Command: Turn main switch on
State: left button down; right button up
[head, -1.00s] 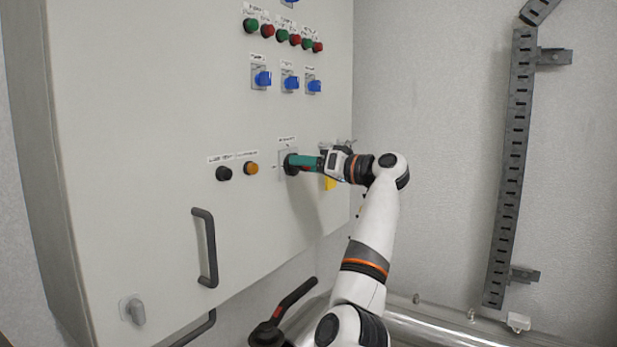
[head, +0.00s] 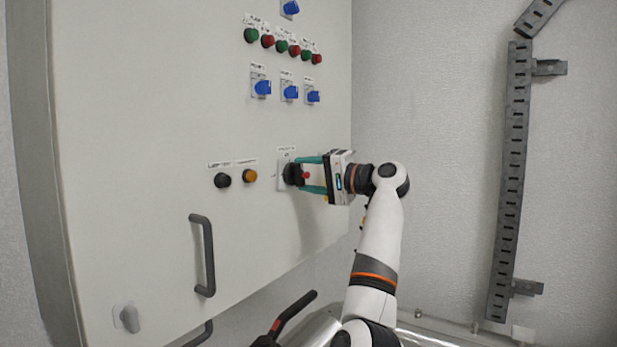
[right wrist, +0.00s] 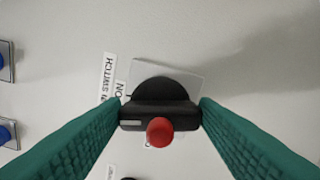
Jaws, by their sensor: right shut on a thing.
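The main switch is a black rotary knob on a pale square plate, low on the cabinet's right side in the head view (head: 290,173). In the right wrist view, its black bar handle (right wrist: 180,117) has a red button (right wrist: 160,132) and a pale mark at its left end, on the side of the "ON" label (right wrist: 120,90). My right gripper (head: 308,175) has one green finger above the knob and one below. In the wrist view, the gripper (right wrist: 160,115) is shut on the bar's two ends. My left gripper is not in view.
Black (head: 222,180) and orange (head: 250,176) buttons sit left of the switch. Blue switches (head: 290,92) and green and red buttons are above. A grey door handle (head: 204,255) sticks out lower left. A black and red lever (head: 290,315) is below.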

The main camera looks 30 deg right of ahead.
jog(key=shift+m, duration=1.6)
jog(key=o, duration=1)
jog(key=shift+d, duration=0.1)
jog(key=shift+s+f, duration=0.1)
jog(key=b+v, duration=0.6)
jog(key=v, duration=0.5)
jog(key=shift+s+d, duration=0.15)
jog(key=shift+s, duration=0.25)
